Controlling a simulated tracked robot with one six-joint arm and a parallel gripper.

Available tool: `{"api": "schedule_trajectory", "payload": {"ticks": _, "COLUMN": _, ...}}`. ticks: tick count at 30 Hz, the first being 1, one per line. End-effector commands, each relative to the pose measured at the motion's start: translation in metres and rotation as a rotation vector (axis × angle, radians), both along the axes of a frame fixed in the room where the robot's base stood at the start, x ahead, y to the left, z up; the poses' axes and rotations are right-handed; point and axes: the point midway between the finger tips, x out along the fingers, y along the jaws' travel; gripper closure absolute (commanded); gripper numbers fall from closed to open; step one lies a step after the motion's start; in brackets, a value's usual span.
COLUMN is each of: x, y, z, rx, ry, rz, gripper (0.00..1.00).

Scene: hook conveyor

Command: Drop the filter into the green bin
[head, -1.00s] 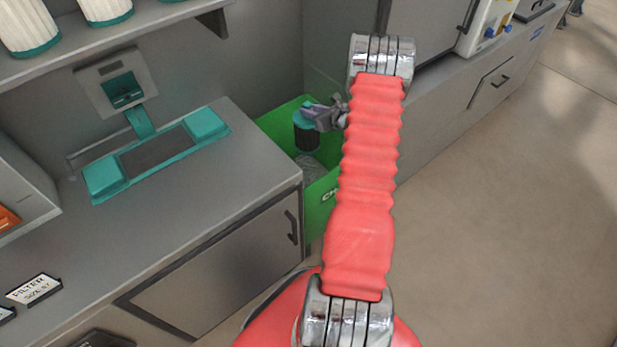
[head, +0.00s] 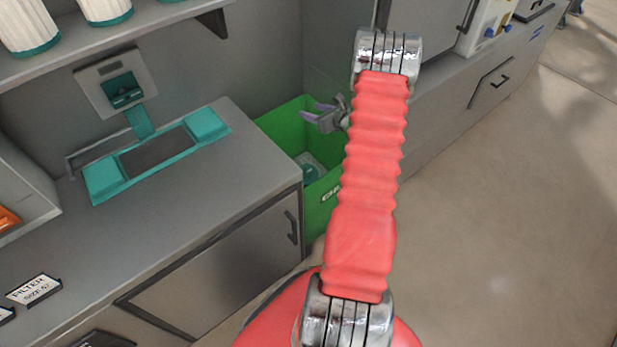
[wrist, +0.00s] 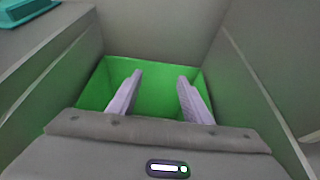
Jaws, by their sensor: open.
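The green bin (head: 318,212) stands on the floor between the grey counter and the cabinets, partly hidden behind my red arm in the head view. It also shows in the wrist view (wrist: 150,90), below my fingers. My gripper (head: 312,112) is open and empty, above the bin's opening. In the wrist view my gripper (wrist: 158,92) shows two purple fingers apart with nothing between them. The filter (head: 312,171), with a teal cap, lies low inside the bin in the head view, and only part of it shows. I cannot make it out in the wrist view.
The grey counter (head: 240,160) is left of the bin and carries a teal-framed device (head: 155,155). White filters with teal rims stand on a shelf (head: 120,35) above. A grey cabinet row (head: 440,130) is at the right. The floor at right is clear.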

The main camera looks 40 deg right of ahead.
Motion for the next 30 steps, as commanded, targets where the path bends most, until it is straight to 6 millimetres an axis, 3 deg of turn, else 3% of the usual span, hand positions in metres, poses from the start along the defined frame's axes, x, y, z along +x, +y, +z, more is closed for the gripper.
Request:
{"api": "schedule_trajectory", "payload": {"ticks": 18, "x": -0.096, "y": 0.009, "z": 0.04, "rx": -0.002, "ry": 0.0, "rz": -0.002, "gripper": 0.55}}
{"api": "schedule_trajectory", "payload": {"ticks": 24, "x": -0.11, "y": 0.011, "z": 0.046, "rx": -0.002, "ry": -0.001, "rz": -0.001, "gripper": 0.55}}
{"api": "schedule_trajectory", "payload": {"ticks": 30, "x": -0.112, "y": 0.012, "z": 0.046, "rx": -0.001, "ry": 0.0, "rz": -0.001, "gripper": 0.55}}
